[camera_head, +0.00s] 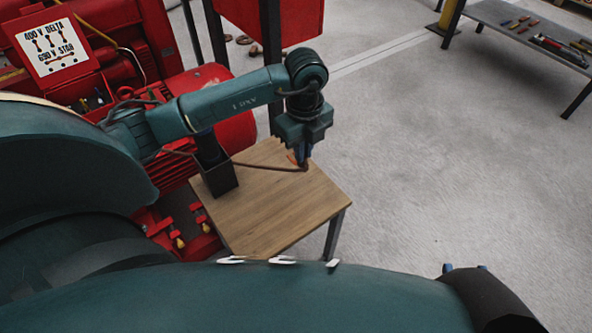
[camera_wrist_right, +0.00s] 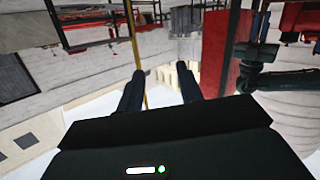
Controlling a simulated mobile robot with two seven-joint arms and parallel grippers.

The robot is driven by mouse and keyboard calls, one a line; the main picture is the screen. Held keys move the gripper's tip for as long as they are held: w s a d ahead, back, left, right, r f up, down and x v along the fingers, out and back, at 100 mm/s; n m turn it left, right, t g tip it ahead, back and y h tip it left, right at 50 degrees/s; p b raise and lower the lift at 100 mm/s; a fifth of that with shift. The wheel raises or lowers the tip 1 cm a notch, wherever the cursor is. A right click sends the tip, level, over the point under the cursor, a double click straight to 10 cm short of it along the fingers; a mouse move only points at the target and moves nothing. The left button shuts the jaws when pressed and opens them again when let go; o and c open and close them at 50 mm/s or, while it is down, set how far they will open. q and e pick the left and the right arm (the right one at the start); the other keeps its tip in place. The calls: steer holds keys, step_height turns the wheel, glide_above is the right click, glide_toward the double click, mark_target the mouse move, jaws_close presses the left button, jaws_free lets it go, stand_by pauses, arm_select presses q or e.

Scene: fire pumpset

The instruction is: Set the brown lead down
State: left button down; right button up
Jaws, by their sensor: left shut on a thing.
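The brown lead (camera_head: 262,167) shows in the head view as a thin bent line over the small wooden table (camera_head: 265,215). My left gripper (camera_head: 302,161) points down over the table's far right part and is shut on the lead's right end. The lead runs left from it, past the dark open box on the table. I cannot tell whether the lead touches the tabletop. My right gripper (camera_wrist_right: 160,82) is open and empty in the right wrist view, well away from the table. Only its blue tips show at the head view's lower right.
A dark open-topped box (camera_head: 220,180) stands on the table's left part. The red motor (camera_head: 165,105), with its opened terminal box and wires, stands left of the table. A grey bench (camera_head: 490,15) with tools stands at the far right. The table's front part and the floor to its right are clear.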

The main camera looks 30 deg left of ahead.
mark_target(303, 171)
arm_select(q)
step_height(303, 171, down, 8)
steer(key=shift+r+b, duration=0.25)
steer(key=shift+b, duration=0.7)
arm_select(e)
steer(key=shift+w+a+r+n+t+y, duration=0.1)
steer(key=shift+a+n+t+y, duration=0.3)
steer(key=shift+t+y, duration=0.25)
arm_select(q)
steer(key=shift+f, duration=0.15)
steer(key=c, duration=1.5)
jaws_free()
steer(key=shift+c, duration=0.2)
